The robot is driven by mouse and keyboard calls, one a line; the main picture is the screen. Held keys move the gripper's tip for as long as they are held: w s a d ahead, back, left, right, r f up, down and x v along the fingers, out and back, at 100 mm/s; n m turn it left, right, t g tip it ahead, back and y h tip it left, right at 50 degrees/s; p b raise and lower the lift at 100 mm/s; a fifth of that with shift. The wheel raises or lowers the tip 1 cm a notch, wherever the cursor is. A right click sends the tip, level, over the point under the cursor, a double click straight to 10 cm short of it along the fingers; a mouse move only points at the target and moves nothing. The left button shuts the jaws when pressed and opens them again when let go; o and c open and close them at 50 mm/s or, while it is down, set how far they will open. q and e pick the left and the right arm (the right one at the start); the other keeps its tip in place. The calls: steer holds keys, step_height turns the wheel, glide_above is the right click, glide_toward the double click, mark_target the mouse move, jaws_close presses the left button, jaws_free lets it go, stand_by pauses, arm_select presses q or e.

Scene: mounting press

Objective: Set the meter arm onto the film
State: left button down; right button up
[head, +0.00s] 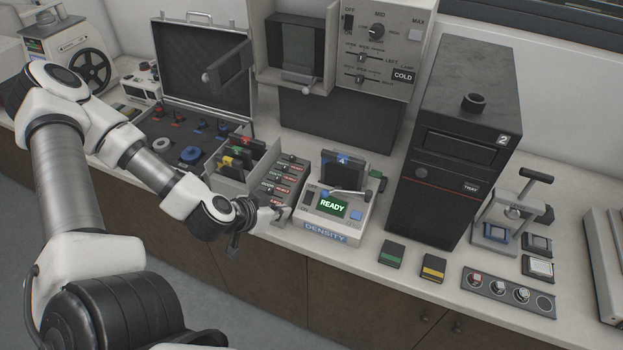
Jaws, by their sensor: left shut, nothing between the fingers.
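The density meter (323,236) stands mid-counter, its green screen (333,207) reading READY and its front label reading DENSITY. The meter arm (350,192) is a thin grey bar across the meter just above the screen. A dark upright piece marked 4 (343,168) stands behind it. I cannot make out a separate film under the arm, or whether they touch. My left gripper (268,212) is shut and empty, just left of the meter and in front of the label tray, apart from the meter arm. My right gripper is not in view.
A tray with red and green labels (285,181) and a box of coloured cards (236,173) stand left of the meter. A black tower (446,150) rises to its right. Green (392,253) and yellow (433,267) tabbed pieces lie at front right. A small press (508,215) stands farther right.

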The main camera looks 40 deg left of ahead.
arm_select(q)
steer(key=b+x, duration=0.2)
steer(key=x, duration=0.2)
steer(key=w+r+b+x, duration=0.1)
steer(key=b+x, duration=0.2)
steer(key=d+b+x, duration=0.1)
steer(key=b+x, duration=0.1)
steer(key=x, duration=0.2)
steer(key=shift+w+r, duration=0.15)
steer(key=shift+w, duration=0.7)
steer(key=shift+w+a, duration=0.15)
steer(key=shift+a, duration=0.1)
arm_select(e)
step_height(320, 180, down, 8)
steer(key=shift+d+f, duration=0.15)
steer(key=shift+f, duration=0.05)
arm_select(q)
steer(key=shift+d, duration=0.1)
